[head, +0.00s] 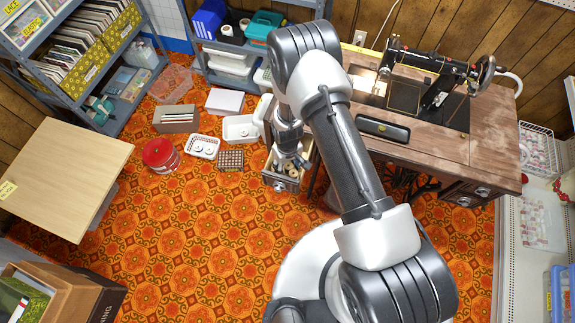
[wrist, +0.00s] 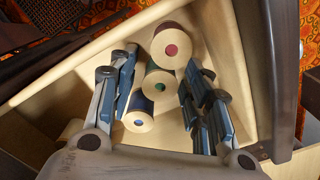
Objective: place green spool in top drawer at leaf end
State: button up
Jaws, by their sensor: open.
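An open wooden drawer (head: 279,186) sticks out at the left end of the sewing table. My gripper (wrist: 166,70) is open and reaches down into the drawer. Its fingers stand on either side of the row, about level with the green spool. I cannot tell whether they touch it. In the head view my gripper (head: 291,157) is over the drawer.
The sewing machine (head: 430,66) stands on the wooden table (head: 440,135), with another drawer (head: 465,196) at its right end. Trays (head: 203,146) and a red tin (head: 161,154) lie on the floor to the left. The patterned floor in front is clear.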

notch_tip(320, 180, up, 13)
jog(key=p, duration=0.4)
jog(key=shift+f, duration=0.15)
jog(key=s+d+r+m+t, duration=0.1)
jog(key=d+r+m, duration=0.15)
jog(key=r, duration=1.25)
jog(key=d+r+m+t, duration=0.1)
jog(key=d+r, duration=0.3)
jog(key=r, duration=1.2)
jog(key=s+d+r+m+t, duration=0.1)
jog(key=s+d+r, duration=0.2)
jog(key=s+r, duration=0.3)
jog(key=s+d+r+m+t, duration=0.1)
jog(key=s+d+r, duration=0.2)
jog(key=s, duration=0.9)
notch_tip(320, 180, up, 4)
jog(key=shift+s+f+t, duration=0.25)
jog(key=shift+s+t, duration=0.05)
jog(key=shift+m, duration=0.25)
